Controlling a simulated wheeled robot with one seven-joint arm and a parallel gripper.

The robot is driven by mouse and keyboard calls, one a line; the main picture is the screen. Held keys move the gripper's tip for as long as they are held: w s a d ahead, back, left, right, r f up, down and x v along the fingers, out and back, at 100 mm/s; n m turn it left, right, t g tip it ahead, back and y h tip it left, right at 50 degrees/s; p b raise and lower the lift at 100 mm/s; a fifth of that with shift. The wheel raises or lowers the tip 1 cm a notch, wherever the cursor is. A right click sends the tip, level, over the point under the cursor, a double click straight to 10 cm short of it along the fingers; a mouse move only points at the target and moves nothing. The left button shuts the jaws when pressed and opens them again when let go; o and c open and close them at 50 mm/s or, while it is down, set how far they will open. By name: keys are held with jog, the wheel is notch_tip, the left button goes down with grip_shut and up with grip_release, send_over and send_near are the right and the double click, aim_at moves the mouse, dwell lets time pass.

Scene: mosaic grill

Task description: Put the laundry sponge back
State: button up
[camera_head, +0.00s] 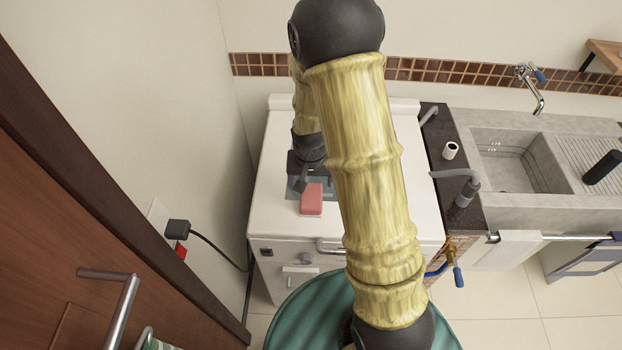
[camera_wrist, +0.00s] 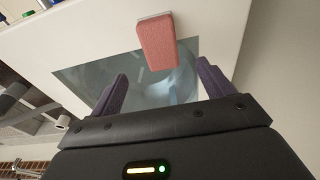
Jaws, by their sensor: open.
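The laundry sponge (camera_head: 311,199) is a pink-red block on the white top of the washing machine (camera_head: 276,217), by the front edge of its dark glass window. In the wrist view the sponge (camera_wrist: 157,41) has a pale layer along one end and lies partly over the window (camera_wrist: 85,78). My gripper (camera_wrist: 160,82) is open and empty, with its two dark fingers apart on either side of the sponge's near end. The sponge lies beyond the fingertips, and I cannot tell the height gap. In the head view my arm hides part of the machine top and most of the gripper (camera_head: 300,186).
A stone sink (camera_head: 510,165) with a dark counter (camera_head: 437,135) stands right of the machine. A white roll (camera_head: 450,150) and a grey pipe (camera_head: 466,185) are on the counter. A brown door (camera_head: 60,230) is at left. A green round thing (camera_head: 300,315) is in front.

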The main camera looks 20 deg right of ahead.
jog(key=shift+r, duration=0.3)
jog(key=shift+s, duration=0.1)
jog(key=s+r+n, duration=0.3)
jog(key=s+r, duration=0.9)
jog(key=shift+s+d+r+n+t+y, duration=0.2)
jog(key=shift+d+n+t+y, duration=0.1)
jog(key=shift+t, duration=0.1)
